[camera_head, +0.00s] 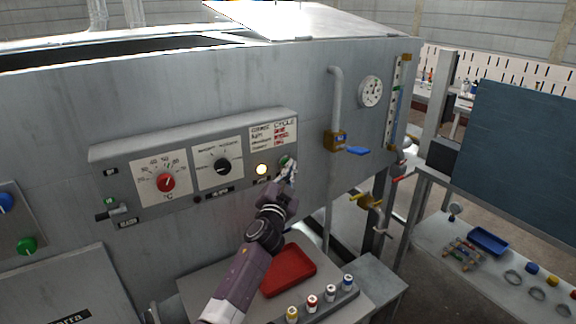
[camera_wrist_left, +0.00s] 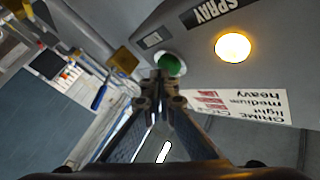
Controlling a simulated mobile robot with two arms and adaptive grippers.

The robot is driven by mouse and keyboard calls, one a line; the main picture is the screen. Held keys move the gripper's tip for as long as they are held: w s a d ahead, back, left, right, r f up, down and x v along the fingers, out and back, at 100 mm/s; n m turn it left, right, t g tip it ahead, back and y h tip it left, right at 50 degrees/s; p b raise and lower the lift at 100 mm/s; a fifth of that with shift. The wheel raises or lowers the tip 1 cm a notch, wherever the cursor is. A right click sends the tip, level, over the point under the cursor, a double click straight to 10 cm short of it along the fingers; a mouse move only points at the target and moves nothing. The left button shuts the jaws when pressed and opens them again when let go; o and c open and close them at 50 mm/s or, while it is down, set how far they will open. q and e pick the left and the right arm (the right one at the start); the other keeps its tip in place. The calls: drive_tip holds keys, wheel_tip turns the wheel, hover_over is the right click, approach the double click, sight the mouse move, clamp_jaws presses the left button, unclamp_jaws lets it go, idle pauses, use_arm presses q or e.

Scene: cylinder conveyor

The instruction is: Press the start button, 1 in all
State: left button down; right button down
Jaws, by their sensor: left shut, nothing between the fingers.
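The green start button (camera_head: 284,161) is at the right end of the grey control panel (camera_head: 110,153), on the front of the large grey machine. My left gripper (camera_head: 289,172) is shut and empty, with its tips at the button. In the left wrist view the shut fingertips (camera_wrist_left: 162,82) are just in front of the green button (camera_wrist_left: 170,65) and overlap its lower edge. I cannot tell whether they touch it. A lit yellow lamp (camera_head: 261,169) is left of the button; it also shows in the left wrist view (camera_wrist_left: 233,47). My right gripper is not in view.
A red knob (camera_head: 166,182) and a black knob (camera_head: 222,167) are on the same panel. A pipe with a blue-handled valve (camera_head: 356,151) is to the right. Below, a red tray (camera_head: 289,271) and several small capped bottles (camera_head: 312,303) stand on a grey table.

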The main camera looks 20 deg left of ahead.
use_arm(q)
drive_tip(key=shift+s+d, duration=0.6)
drive_tip(key=shift+d, duration=0.05)
drive_tip(key=s+d, duration=0.1)
drive_tip(key=d, duration=0.1)
drive_tip(key=s+d, duration=0.2)
idle(0.6)
idle(0.6)
